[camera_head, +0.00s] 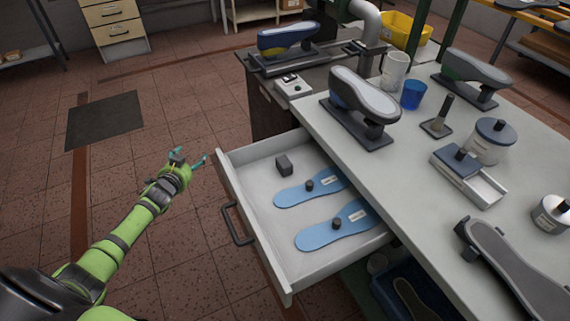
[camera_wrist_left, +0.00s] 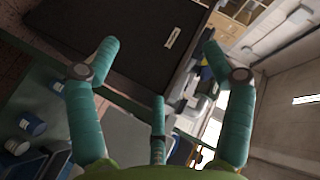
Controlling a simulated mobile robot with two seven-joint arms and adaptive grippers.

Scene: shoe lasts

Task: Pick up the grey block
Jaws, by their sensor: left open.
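The grey block (camera_head: 284,165) is a small dark grey piece on the floor of the open drawer (camera_head: 255,192), near its far left corner. My left gripper (camera_head: 189,158) is open and empty, out to the left of the drawer and apart from it. In the left wrist view its teal fingers (camera_wrist_left: 157,65) are spread with nothing between them, and the block does not show there. My right gripper is not in view.
Two blue insoles (camera_head: 310,187) with dark knobs lie in the drawer beside the block. The drawer's handle (camera_head: 237,224) sticks out at the front. The worktop (camera_head: 415,150) carries shoe lasts (camera_head: 362,100), a blue cup (camera_head: 413,95) and jars.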

